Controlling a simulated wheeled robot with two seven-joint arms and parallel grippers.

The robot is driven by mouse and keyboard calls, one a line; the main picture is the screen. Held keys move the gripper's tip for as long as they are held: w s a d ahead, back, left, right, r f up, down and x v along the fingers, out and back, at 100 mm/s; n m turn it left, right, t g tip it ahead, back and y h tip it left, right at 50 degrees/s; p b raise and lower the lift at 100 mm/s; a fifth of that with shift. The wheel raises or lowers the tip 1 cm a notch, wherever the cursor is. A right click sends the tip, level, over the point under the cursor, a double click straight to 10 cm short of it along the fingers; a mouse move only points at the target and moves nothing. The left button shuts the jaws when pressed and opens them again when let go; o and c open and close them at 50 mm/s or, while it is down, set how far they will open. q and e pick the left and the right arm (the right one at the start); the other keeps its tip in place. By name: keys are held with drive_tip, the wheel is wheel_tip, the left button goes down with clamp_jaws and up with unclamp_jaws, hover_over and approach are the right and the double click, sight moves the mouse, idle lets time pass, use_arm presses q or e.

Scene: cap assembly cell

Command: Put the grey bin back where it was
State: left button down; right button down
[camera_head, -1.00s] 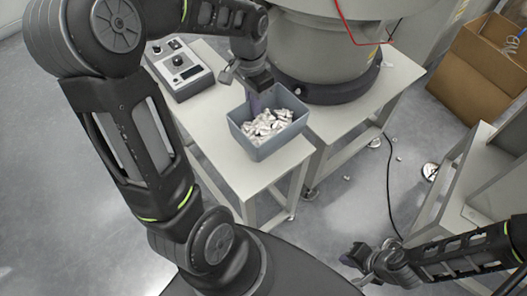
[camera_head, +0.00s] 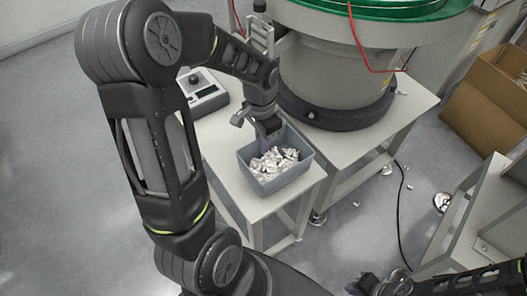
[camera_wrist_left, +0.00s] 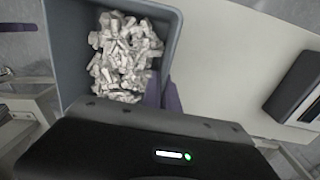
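The grey bin (camera_head: 287,181) is on the small light table, or just above it, near the front corner; I cannot tell if its base touches. It is upright and partly filled with pale small parts (camera_head: 273,161). My left gripper (camera_head: 264,142) reaches down at the bin's back-left wall. In the left wrist view the bin (camera_wrist_left: 67,45) shows from above. There the purple fingers of the left gripper (camera_wrist_left: 163,92) straddle the bin's wall, close together on it. My right gripper (camera_head: 364,284) is at the bottom edge of the head view, apart from the bin; its fingers are unclear.
A control box (camera_head: 203,95) with a knob stands behind the bin on the table (camera_head: 222,150). A large round feeder (camera_head: 335,75) with a green rim stands close to its right. Cardboard boxes (camera_head: 490,105) are at the far right. Scattered pale bits lie on the floor.

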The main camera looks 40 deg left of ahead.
use_arm(q)
drive_tip(key=shift+f, duration=1.8)
drive_tip(key=shift+f+b, duration=0.2)
drive_tip(key=shift+b, duration=0.15)
drive_tip(key=c, duration=1.6)
unclamp_jaws()
drive_tip(key=shift+c, duration=0.2)
drive_tip(key=shift+r, duration=0.15)
drive_tip(key=shift+r, duration=0.2)
wheel_tip(320, 180, up, 12)
drive_tip(key=p, duration=0.1)
drive_tip(key=shift+a+f, duration=0.15)
drive_tip(key=shift+a, duration=0.1)
